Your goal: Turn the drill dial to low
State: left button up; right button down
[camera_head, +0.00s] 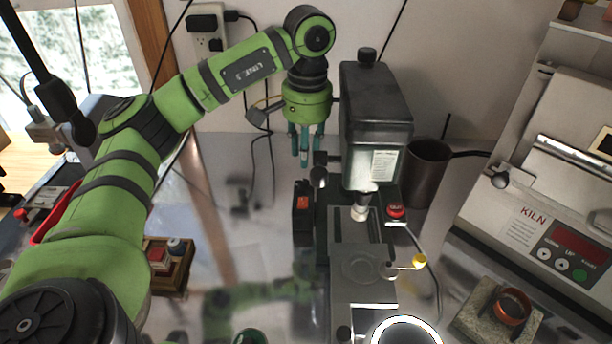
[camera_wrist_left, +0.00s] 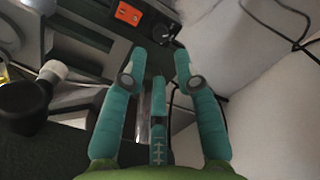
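The drill press (camera_head: 375,110) stands at the centre, with a dark motor housing and a lit work area. A small dark box (camera_head: 303,222) with an orange label sits at the left of its column. In the left wrist view a round black dial (camera_wrist_left: 160,28) shows beside the orange label (camera_wrist_left: 128,13). Its setting is too small to read. In the head view I cannot make the dial out clearly. My left gripper (camera_head: 299,155) points down left of the drill, above and behind the box. Its teal fingers (camera_wrist_left: 160,68) are apart and empty, short of the dial. My right gripper is not in view.
A kiln (camera_head: 545,190) stands at the right and a dark cup (camera_head: 428,170) behind the drill. A red button (camera_head: 396,211) and a yellow-tipped lever (camera_head: 418,261) are on the drill's right. Cables hang on the wall behind.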

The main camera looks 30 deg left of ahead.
aim_at(304, 181)
pick_arm(q)
notch_tip(304, 181, down, 6)
jog(key=shift+a+r+p, duration=0.1)
jog(key=shift+a+p, duration=0.05)
jog(key=shift+p, duration=0.6)
jog(key=shift+f, duration=0.8)
grip_shut()
